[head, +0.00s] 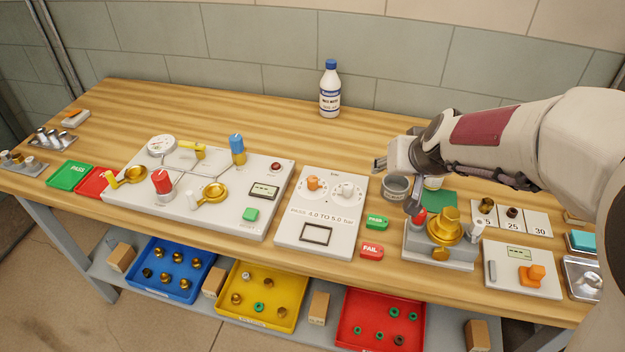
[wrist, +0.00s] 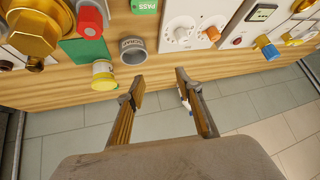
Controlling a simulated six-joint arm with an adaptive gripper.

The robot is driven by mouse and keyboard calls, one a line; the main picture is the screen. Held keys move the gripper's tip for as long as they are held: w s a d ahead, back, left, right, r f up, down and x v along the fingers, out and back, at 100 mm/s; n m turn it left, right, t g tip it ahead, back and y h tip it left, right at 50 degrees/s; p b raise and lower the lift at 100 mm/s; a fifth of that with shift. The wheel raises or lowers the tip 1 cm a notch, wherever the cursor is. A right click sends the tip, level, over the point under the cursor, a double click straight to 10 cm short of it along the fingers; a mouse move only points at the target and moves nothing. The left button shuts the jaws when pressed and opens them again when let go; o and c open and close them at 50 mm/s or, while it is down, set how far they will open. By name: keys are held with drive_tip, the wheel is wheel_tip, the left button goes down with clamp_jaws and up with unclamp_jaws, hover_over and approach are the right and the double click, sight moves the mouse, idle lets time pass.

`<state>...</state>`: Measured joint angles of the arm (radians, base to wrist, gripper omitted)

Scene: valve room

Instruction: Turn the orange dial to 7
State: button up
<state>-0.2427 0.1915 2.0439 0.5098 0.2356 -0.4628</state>
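The orange dial (head: 313,183) is a small orange knob on a round marked scale, on the left of a pale panel (head: 283,228). A white dial (head: 346,189) sits beside it on the right. In the wrist view the orange dial (wrist: 213,33) and white dial (wrist: 181,36) are near the top, beyond the fingertips. The scale numbers are too small to read. My gripper (head: 396,184) is above the bench, right of the panel and apart from it. In the wrist view my gripper (wrist: 160,88) has its fingers spread, with nothing between them.
A white bottle (head: 330,92) stands at the back. A grey cup (head: 396,188) is beneath my gripper. PASS (head: 377,222) and FAIL (head: 372,250) blocks lie right of the panel. A brass valve fixture (head: 445,228) stands further right.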

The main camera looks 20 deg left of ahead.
drive_tip(key=w+a+r+m+y, duration=0.1)
drive_tip(key=a+r+m+y, duration=0.4)
drive_tip(key=m, duration=0.8)
drive_tip(key=a+r+m+y, duration=0.35)
drive_tip(key=a+m, duration=0.35)
drive_tip(key=m, duration=0.7)
approach(316, 181)
drive_tip(key=x, duration=0.3)
drive_tip(key=shift+w+a, duration=0.2)
drive_tip(key=shift+w, duration=0.05)
drive_tip(key=shift+a, duration=0.15)
drive_tip(key=shift+h, duration=0.25)
drive_tip(key=shift+x, duration=3.8)
drive_tip(key=shift+s, duration=0.1)
clamp_jaws()
